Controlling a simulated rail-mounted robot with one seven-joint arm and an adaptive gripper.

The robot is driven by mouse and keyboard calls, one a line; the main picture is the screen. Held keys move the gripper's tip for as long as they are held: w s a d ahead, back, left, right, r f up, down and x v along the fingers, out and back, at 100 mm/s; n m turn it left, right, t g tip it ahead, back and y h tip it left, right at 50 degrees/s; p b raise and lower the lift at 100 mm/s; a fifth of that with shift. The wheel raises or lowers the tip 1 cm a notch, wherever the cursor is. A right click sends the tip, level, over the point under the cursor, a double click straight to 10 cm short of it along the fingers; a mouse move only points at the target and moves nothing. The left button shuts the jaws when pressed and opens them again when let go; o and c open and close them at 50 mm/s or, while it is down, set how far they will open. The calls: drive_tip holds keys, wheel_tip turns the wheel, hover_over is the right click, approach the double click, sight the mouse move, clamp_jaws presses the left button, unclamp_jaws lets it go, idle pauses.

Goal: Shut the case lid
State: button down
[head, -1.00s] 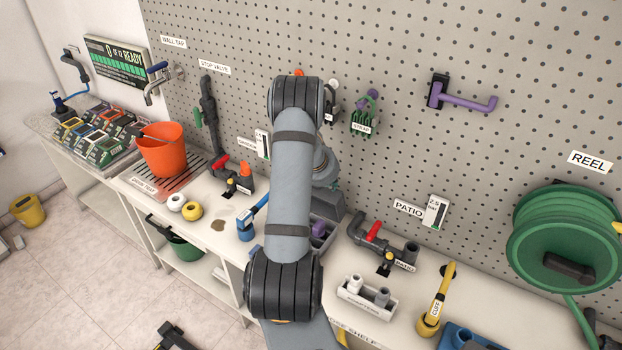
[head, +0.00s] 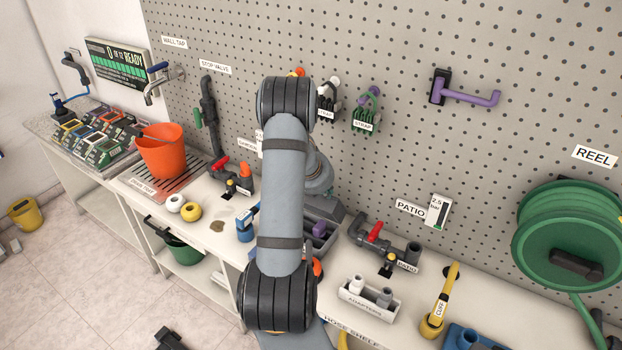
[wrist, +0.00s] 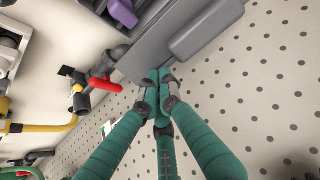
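The grey case (head: 322,248) stands open on the bench behind my arm in the head view, with a purple piece (head: 319,229) inside. Its grey lid (head: 325,208) is raised at the back, partly hidden by my arm. In the wrist view the lid (wrist: 165,42) fills the upper middle, with a raised block on it and the purple piece (wrist: 122,12) beyond its left edge. My gripper (wrist: 161,76) has its teal fingers together at the lid's lower edge. Nothing shows between them, and I cannot tell whether they touch the lid.
The patio valve (head: 375,240) with a red handle stands right of the case, with the adapters tray (head: 368,298) in front. A blue-handled tool (head: 246,224) is to the left. The pegboard (head: 400,150) rises close behind; straps (head: 364,112) hang on it.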

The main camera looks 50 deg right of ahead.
sight(323, 208)
drive_tip(key=s+a+f+b, duration=0.2)
drive_tip(key=a+f, duration=0.2)
drive_tip(key=shift+a+y+b, duration=0.3)
drive_tip(key=shift+b, duration=0.05)
drive_tip(key=shift+d+r, duration=0.1)
drive_tip(key=shift+d, duration=0.05)
drive_tip(key=shift+w+d+r+p, duration=0.15)
drive_tip(key=shift+r+p, duration=0.35)
drive_tip(key=shift+p, duration=0.4)
drive_tip(key=d+r+p, duration=0.1)
drive_tip(key=p, duration=0.1)
drive_tip(key=w+d+r+p, duration=0.1)
drive_tip(key=r+p, duration=0.1)
drive_tip(key=p, duration=0.1)
drive_tip(key=shift+w+r+p, duration=0.1)
drive_tip(key=shift+r+p, duration=0.2)
drive_tip(key=shift+p, duration=0.05)
drive_tip(key=shift+w+a, duration=0.1)
drive_tip(key=shift+a, duration=0.05)
drive_tip(key=shift+w, duration=0.1)
